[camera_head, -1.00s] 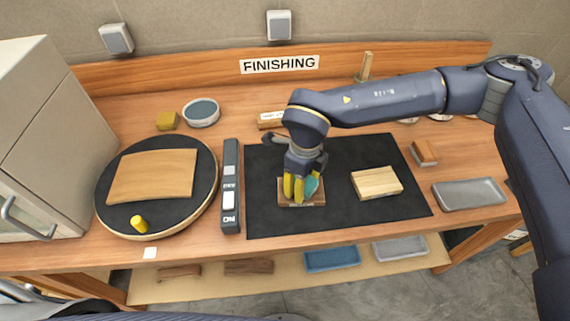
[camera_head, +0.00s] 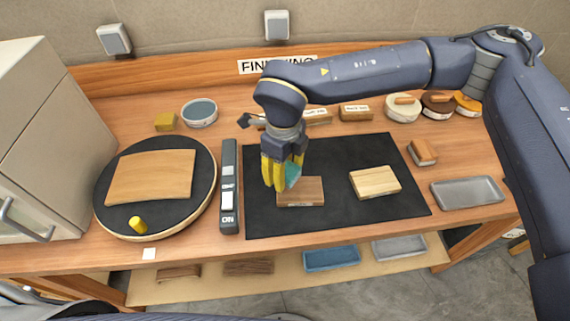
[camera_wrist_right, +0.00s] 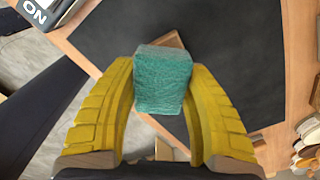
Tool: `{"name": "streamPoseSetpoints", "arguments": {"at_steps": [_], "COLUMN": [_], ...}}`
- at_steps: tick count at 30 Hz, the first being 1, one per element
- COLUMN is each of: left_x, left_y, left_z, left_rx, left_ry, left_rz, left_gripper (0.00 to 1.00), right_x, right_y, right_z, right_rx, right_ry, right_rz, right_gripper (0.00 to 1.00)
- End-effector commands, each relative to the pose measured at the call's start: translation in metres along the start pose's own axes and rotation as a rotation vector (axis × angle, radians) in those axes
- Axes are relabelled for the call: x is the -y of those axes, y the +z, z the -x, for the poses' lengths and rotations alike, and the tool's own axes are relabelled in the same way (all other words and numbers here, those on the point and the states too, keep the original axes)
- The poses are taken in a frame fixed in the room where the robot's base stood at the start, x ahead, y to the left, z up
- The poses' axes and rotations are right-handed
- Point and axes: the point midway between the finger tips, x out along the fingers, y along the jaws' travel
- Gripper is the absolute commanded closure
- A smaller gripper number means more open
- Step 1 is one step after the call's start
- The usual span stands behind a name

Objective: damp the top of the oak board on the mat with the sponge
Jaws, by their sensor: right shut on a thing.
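My right gripper (camera_head: 281,186), with yellow fingers, is shut on the teal sponge (camera_head: 293,176). In the right wrist view, the sponge (camera_wrist_right: 162,80) sits squeezed between both fingers. The gripper holds it over the left end of a brown board (camera_head: 302,192) on the black mat (camera_head: 340,218). The sponge and fingers hide part of that board; I cannot tell whether the sponge touches it. A pale board (camera_head: 375,182) lies to its right on the mat. I cannot tell from wood colour alone which is oak. My left gripper is out of view.
A round turntable (camera_head: 112,218) with a thin wooden sheet (camera_head: 150,176) and yellow knob stands left. A grey switch strip (camera_head: 229,190) lies beside the mat. A water bowl (camera_head: 200,112), several tins, a small block (camera_head: 422,152) and a grey tray (camera_head: 467,193) surround it.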

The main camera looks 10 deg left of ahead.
Motion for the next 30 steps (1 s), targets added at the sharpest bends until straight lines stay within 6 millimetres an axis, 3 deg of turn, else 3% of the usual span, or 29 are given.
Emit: {"name": "streamPoseSetpoints", "arguments": {"at_steps": [10,30], "left_x": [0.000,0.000], "left_y": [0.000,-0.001], "left_z": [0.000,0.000], "left_rx": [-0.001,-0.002], "left_ry": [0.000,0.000], "left_rz": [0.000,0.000], "left_gripper": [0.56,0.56], "right_x": [-0.001,-0.001], "right_y": [0.002,0.002], "right_z": [0.026,0.027], "right_rx": [0.001,0.000], "right_ry": [0.000,0.000], "right_rz": [0.006,0.005], "right_gripper": [0.76,0.76]}}
